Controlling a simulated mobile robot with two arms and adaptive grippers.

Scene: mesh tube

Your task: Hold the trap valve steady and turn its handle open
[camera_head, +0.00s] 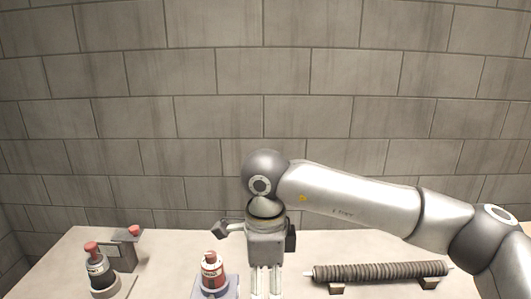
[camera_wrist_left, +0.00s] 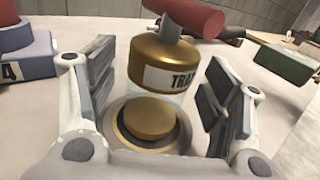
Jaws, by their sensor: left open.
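The trap valve (camera_wrist_left: 165,70) shows in the left wrist view, with a gold upper body, a label of which "TRA" is readable, a clear section and a gold lower disc. A red cylindrical handle (camera_wrist_left: 192,17) lies across behind its grey top stem. My left gripper (camera_wrist_left: 160,88) is open, with one finger pad on each side of the valve and visible gaps to it. My left gripper is not in the head view, and I cannot pick out the gold valve there. My right gripper (camera_head: 266,283) points down at the bottom centre; its fingertips are cut off.
A red bottle-like part (camera_head: 212,270) stands on a blue-grey base left of my right gripper. A dark part with a red top (camera_head: 100,270) stands at far left beside a grey block (camera_head: 124,250). A ribbed tube (camera_head: 380,271) rests on supports at right. A brick wall (camera_head: 200,120) stands behind.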

